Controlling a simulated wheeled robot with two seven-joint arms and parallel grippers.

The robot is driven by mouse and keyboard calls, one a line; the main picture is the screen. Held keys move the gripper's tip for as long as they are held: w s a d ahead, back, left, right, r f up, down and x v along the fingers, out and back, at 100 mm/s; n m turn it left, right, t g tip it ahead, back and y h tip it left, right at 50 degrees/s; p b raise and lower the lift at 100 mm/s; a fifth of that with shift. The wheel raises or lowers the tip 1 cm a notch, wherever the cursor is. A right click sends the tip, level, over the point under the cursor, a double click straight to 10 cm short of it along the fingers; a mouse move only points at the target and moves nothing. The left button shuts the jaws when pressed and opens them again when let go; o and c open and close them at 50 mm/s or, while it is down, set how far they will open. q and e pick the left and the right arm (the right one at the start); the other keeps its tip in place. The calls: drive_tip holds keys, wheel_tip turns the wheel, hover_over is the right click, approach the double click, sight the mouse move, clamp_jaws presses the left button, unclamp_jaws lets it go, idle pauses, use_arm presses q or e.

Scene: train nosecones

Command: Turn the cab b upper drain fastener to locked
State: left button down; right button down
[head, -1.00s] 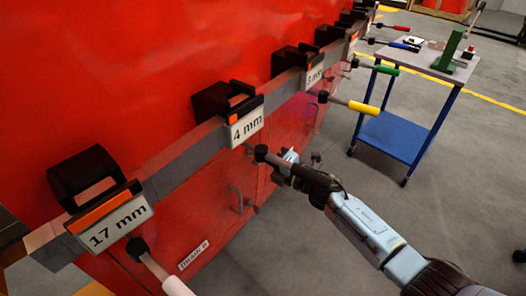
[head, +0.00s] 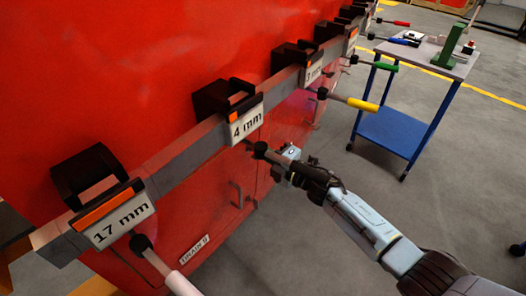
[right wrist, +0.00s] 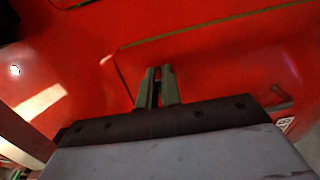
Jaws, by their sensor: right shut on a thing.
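The red cab side carries a lower panel marked with a "DRAIN B" label (head: 195,249). My right gripper (head: 288,152) is at this panel, below the "4 mm" sign, partly hidden behind a dark clamp handle. In the right wrist view its two grey-green fingers (right wrist: 157,86) point at the red panel (right wrist: 215,65) and are nearly together. They are shut on a small thin thing at the panel, apparently the upper drain fastener, which the fingers mostly hide. I cannot read its turn angle. My left gripper is not in view.
Clamps with "17 mm" (head: 120,218) and "4 mm" (head: 246,124) signs line a grey rail. A blue trolley (head: 388,134) stands at the back right. The grey floor between is clear.

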drive_tip(key=c, duration=1.6)
unclamp_jaws()
drive_tip(key=p+v, duration=0.1)
drive_tip(key=v, duration=1.2)
drive_tip(key=shift+s+d, duration=0.1)
drive_tip(key=shift+d, duration=0.05)
